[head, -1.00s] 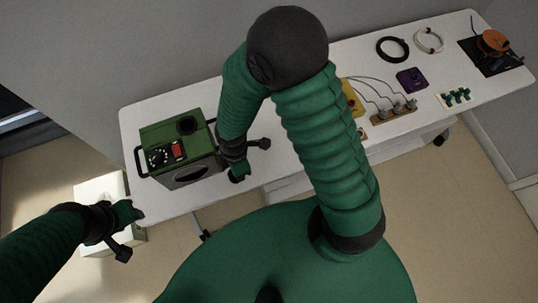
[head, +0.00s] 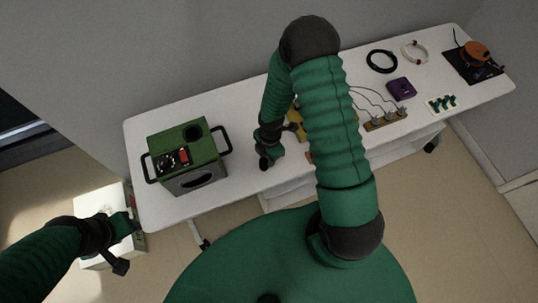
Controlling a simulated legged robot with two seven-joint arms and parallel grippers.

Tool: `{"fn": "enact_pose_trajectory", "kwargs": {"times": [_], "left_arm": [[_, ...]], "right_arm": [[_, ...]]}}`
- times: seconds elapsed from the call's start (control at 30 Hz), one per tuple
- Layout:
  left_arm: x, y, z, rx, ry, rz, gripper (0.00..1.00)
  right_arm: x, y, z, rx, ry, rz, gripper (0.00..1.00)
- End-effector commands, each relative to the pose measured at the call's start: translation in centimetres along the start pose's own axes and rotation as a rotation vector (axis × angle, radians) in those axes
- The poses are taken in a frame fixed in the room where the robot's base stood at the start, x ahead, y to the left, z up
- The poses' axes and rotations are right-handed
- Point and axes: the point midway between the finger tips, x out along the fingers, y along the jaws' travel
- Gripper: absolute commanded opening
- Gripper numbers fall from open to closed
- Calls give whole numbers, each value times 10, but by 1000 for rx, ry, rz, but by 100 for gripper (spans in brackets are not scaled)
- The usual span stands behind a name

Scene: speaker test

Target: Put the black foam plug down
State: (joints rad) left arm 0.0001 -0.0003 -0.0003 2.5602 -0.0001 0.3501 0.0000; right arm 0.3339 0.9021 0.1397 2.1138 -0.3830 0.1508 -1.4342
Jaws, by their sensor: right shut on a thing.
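My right gripper (head: 268,152) is above the white table (head: 235,110), to the right of the green speaker box. It is shut on the black foam plug (head: 264,163), a small dark piece at its fingertips, mostly hidden by the fingers. I cannot tell whether the plug touches the table. My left gripper (head: 130,226) is at the lower left, off the table's front-left corner; its fingers are too small to read.
The green speaker box (head: 187,160) has black side handles and a round dark opening on top. A yellow item (head: 296,118) is partly behind my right arm.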

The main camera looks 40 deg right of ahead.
Motion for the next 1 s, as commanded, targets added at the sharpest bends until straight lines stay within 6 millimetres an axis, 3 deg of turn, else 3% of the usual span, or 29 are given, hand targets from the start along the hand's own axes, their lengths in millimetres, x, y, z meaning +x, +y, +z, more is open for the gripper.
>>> {"fn": "enact_pose_trajectory", "kwargs": {"times": [0.27,0.3,0.47,0.83,1.0], "left_arm": [[2,0,0,0,0,0,41],[2,0,0,0,0,0,41],[1,0,0,1,0,0,41],[0,0,0,0,0,0,41],[-2,0,-1,0,0,0,41]], "right_arm": [[5,-1,10,5,10,1,0],[6,-1,10,5,11,2,31],[4,0,7,5,7,1,52],[-4,0,4,5,3,3,52],[-40,1,8,8,5,7,52]]}}
